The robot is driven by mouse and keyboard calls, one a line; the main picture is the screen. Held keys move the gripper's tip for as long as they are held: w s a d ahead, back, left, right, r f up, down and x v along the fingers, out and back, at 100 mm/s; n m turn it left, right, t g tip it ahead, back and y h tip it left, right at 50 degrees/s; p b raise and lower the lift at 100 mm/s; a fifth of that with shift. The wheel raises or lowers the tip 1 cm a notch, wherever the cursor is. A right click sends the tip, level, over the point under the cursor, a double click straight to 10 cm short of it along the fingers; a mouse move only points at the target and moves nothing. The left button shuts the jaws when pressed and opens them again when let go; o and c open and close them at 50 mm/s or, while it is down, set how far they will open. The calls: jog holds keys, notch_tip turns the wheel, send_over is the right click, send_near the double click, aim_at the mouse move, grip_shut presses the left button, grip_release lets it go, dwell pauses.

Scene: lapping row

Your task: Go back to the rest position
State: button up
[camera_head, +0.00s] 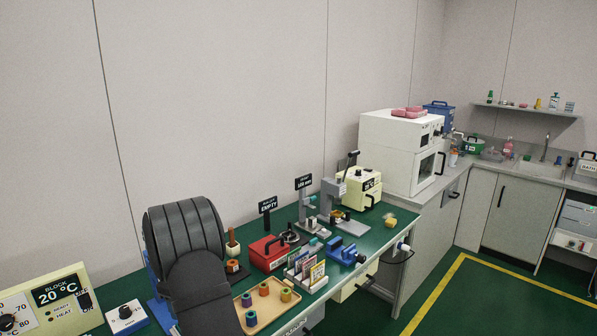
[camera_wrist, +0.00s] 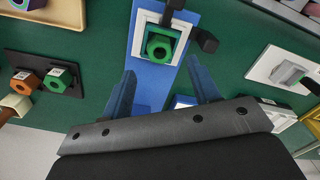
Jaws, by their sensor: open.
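My gripper (camera_wrist: 161,64) shows in the wrist view with its two blue fingers spread apart and nothing held between them. Beyond the fingers is a blue fixture (camera_wrist: 180,24) with a white square plate and a green hexagonal piece (camera_wrist: 160,46) set in it. I cannot tell how far the fingertips are above it. In the head view my dark arm stands over the left end of the green bench (camera_head: 375,235), and my gripper is not visible there. Parts of a blue object show beside the arm.
A wooden tray (camera_head: 262,317) with several coloured pieces, a red box (camera_head: 268,254), a card rack (camera_head: 306,278) and a blue vise (camera_head: 345,252) crowd the bench. A block heater (camera_head: 55,306) stands at left. The wrist view shows a black plate (camera_wrist: 22,64) with orange and green pieces.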

jog(key=shift+n, duration=0.5)
jog(key=shift+s+a+r, duration=0.6)
jog(key=shift+s+r, duration=0.15)
jog(key=shift+r, duration=0.05)
jog(key=shift+s+a+r, duration=0.6)
jog(key=shift+s+r, duration=0.15)
jog(key=shift+r, duration=0.05)
